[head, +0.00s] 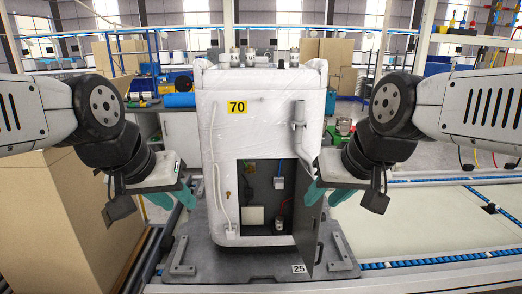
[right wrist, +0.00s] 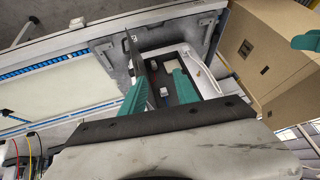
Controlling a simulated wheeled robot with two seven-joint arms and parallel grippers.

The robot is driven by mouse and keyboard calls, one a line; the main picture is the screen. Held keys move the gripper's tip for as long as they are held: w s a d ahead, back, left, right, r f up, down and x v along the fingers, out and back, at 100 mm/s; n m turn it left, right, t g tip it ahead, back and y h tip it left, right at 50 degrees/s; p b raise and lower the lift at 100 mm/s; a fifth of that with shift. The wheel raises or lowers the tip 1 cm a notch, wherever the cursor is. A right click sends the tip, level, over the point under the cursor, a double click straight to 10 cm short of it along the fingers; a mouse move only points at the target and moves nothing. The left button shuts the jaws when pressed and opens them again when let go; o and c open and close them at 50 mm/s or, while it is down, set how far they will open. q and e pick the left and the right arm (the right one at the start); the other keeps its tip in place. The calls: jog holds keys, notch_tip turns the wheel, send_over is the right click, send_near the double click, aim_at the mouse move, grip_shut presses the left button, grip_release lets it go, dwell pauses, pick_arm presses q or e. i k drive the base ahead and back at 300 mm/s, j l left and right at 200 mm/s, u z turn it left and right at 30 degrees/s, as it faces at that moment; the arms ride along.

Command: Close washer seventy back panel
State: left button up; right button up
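The white washer (head: 222,110) stands upright with a yellow "70" label on its back. Its lower back opening (head: 262,195) shows a dark interior with small parts. The grey back panel (head: 305,238) is hinged at the right and swung open toward me. My right gripper (head: 330,192) is open beside the panel's upper right; its teal fingers also show in the right wrist view (right wrist: 160,92), with the panel's thin edge (right wrist: 134,55) just beyond them. Contact cannot be told. My left gripper (head: 152,204) is open and empty, left of the washer.
The washer stands on a grey pallet plate (head: 220,265) marked 25, on a conveyor. Large cardboard boxes (head: 65,215) stand close at left. A conveyor with blue rollers (head: 430,262) and a pale, clear surface runs to the right. A workbench with blue items (head: 180,99) is behind.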

aim_at(306, 240)
jog(key=i+l+u, duration=0.2)
jog(key=l+u, duration=0.3)
jog(key=l, duration=0.5)
jog(key=l+u, duration=0.45)
jog(key=l, duration=0.6)
jog(key=k+j+z, duration=0.35)
jog(key=k+l, duration=0.05)
jog(key=l, duration=0.05)
